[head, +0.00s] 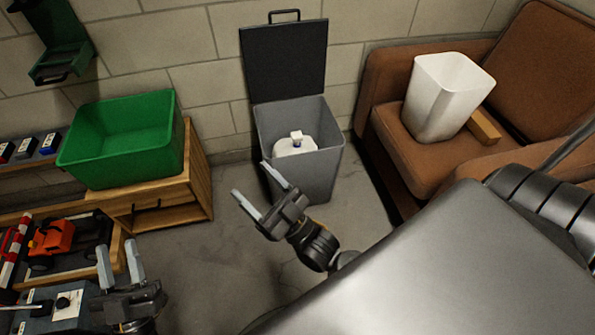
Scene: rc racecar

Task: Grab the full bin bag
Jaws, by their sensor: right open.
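A white bin bag (294,147) with a knotted top sits inside a grey bin (306,173), in the middle of the head view. The bin's dark lid (284,62) stands open against the wall. The bag's lower part is hidden by the bin walls. My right gripper (259,190) is open and empty, in front of the bin's lower left side in the picture, apart from the bag. My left gripper (119,262) is open and empty at the lower left, near the workbench and far from the bag.
A green crate (122,165) stands on a wooden cabinet (197,170) left of the bin. A brown armchair (394,142) at the right holds an empty-looking white bin (440,105) and a wooden block (483,127). An orange toy car (52,238) is at the lower left. Bare floor lies before the bin.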

